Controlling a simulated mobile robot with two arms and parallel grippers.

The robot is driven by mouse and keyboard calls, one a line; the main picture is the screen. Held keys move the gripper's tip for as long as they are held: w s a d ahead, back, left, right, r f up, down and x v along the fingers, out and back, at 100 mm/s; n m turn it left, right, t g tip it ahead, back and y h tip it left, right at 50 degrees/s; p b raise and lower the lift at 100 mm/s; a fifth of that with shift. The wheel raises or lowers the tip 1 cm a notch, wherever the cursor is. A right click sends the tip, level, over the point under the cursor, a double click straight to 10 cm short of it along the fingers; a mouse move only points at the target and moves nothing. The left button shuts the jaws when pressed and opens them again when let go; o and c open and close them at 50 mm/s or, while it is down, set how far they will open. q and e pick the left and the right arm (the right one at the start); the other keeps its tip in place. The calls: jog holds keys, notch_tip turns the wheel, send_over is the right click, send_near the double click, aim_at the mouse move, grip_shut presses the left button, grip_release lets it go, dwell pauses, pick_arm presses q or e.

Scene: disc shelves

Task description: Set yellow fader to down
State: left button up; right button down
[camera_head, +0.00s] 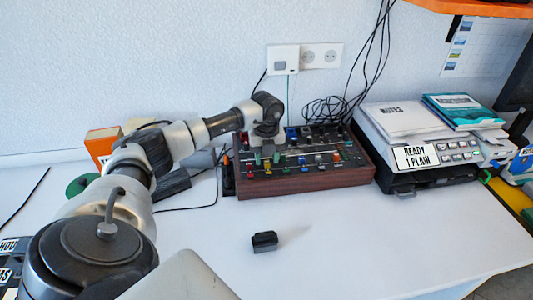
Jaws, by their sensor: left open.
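The control box (305,176) has a dark top with several coloured caps and wood-brown sides. It stands against the wall near the middle of the view. A small yellow cap (267,166), which looks like the yellow fader, shows on the left part of the box's top. My left gripper (266,157) points down over this part, with its fingertips close to the yellow cap. It is open, and nothing shows held in it. I cannot tell whether a finger touches the cap. The gripper and wrist hide part of the panel behind. My right gripper is not in view.
A white device with papers and a sign (416,155) stands to the right. A small black block (264,242) lies in front on the otherwise clear table.

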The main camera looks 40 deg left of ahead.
aim_at(267, 160)
pick_arm(q)
notch_tip(267, 160, up, 10)
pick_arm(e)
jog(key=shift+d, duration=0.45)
pick_arm(q)
jog(key=shift+s+d, duration=0.1)
dwell(0.3)
